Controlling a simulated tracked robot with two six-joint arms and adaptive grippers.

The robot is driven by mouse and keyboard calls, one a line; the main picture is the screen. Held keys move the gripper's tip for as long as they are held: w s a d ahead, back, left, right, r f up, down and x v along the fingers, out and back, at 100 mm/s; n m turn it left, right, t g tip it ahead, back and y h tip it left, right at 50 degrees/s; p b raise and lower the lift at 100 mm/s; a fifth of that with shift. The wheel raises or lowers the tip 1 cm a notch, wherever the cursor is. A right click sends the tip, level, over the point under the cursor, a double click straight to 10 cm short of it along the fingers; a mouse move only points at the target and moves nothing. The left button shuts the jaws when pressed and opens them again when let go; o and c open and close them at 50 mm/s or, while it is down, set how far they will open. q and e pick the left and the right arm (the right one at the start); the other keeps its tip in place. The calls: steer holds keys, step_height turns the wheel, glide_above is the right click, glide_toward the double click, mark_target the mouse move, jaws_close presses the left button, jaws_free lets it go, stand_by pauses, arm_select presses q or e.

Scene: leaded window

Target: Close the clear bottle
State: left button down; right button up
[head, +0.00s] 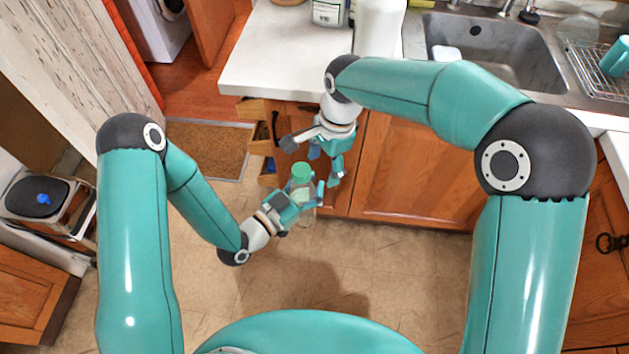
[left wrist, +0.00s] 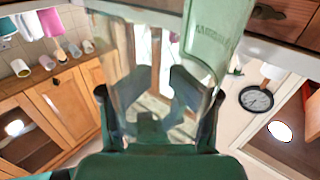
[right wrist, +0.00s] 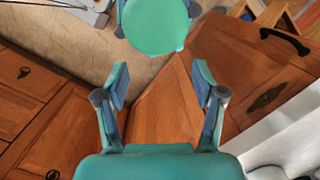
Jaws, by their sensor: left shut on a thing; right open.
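My left gripper (head: 303,197) is shut on the clear bottle (head: 304,188) and holds it upright in the air in front of the cabinets. In the left wrist view the see-through bottle (left wrist: 150,85) fills the middle between the fingers, with a pale green panel on its side. A round green cap (head: 300,171) shows at the bottle's top; whether it is seated or loose I cannot tell. In the right wrist view the cap (right wrist: 156,22) lies beyond the fingertips. My right gripper (right wrist: 160,78) is open and empty, close beside the cap, its fingers apart from it.
Wooden cabinet doors (head: 415,170) stand just behind the grippers. Open drawers (head: 258,140) jut out to their left. The white counter (head: 285,60) and steel sink (head: 490,50) are above. The tiled floor below is clear.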

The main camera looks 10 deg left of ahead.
steer(key=s+d+f+n+y, duration=0.15)
steer(key=d+f, duration=0.35)
steer(key=f, duration=0.5)
steer(key=s+d+f+n, duration=0.3)
steer(key=s+d+f, duration=0.2)
steer(key=s+f, duration=0.2)
steer(key=s+d+f+n+t, duration=0.1)
steer(key=s+d+f+n, duration=0.3)
steer(key=s+f, duration=0.3)
steer(key=s+y, duration=0.1)
steer(key=s, duration=0.2)
steer(key=shift+d, duration=0.4)
steer(key=shift+f, duration=0.1)
